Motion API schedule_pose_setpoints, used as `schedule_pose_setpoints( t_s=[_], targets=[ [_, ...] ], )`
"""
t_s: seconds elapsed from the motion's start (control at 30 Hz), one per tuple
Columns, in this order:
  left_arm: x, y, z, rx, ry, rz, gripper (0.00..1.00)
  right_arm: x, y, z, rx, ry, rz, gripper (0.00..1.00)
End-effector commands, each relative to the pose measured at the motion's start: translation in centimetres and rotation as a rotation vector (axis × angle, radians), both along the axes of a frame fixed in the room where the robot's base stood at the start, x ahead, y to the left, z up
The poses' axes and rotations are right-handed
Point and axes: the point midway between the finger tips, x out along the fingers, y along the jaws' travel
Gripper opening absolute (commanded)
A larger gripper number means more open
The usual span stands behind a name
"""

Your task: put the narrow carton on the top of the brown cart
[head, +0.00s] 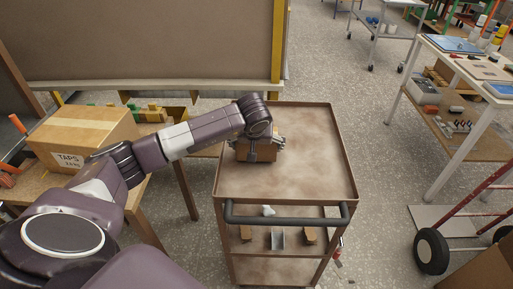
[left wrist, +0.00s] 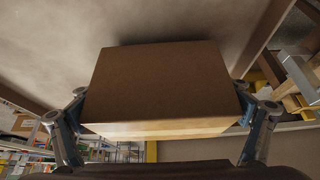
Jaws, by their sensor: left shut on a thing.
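The brown cart (head: 315,160) stands in the middle of the head view, its rimmed top bare except near the left edge. My left gripper (head: 258,147) is over the left part of that top. It is shut on the narrow carton (left wrist: 163,82), a plain brown box with a paler lower face in the left wrist view, one finger at each side. My right gripper is not in view.
A larger carton marked TAPS (head: 82,135) sits on a wooden table at the left. The cart has a dark handle (head: 288,219) at its near end and small items on a lower shelf. A white-framed bench (head: 465,60) and a red hand truck (head: 470,225) stand at the right.

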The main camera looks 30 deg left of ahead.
Motion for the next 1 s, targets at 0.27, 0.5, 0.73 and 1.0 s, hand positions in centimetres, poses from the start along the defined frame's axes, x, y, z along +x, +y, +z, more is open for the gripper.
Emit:
schedule_pose_setpoints(
  t_s=[0.27,0.5,0.73,1.0],
  targets=[
    [0.1,0.1,-1.0,0.001,-0.005,0.0,0.55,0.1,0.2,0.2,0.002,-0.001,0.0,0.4],
    [0.0,0.0,-1.5,0.001,-0.001,0.0,0.99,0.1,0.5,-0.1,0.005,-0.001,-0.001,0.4],
    [0.0,0.0,-1.5,0.0,0.0,0.0,1.0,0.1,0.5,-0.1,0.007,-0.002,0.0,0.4],
    [-0.4,-0.3,-0.2,-0.001,-0.004,-0.001,1.0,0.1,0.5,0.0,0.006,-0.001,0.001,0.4]
  ],
)
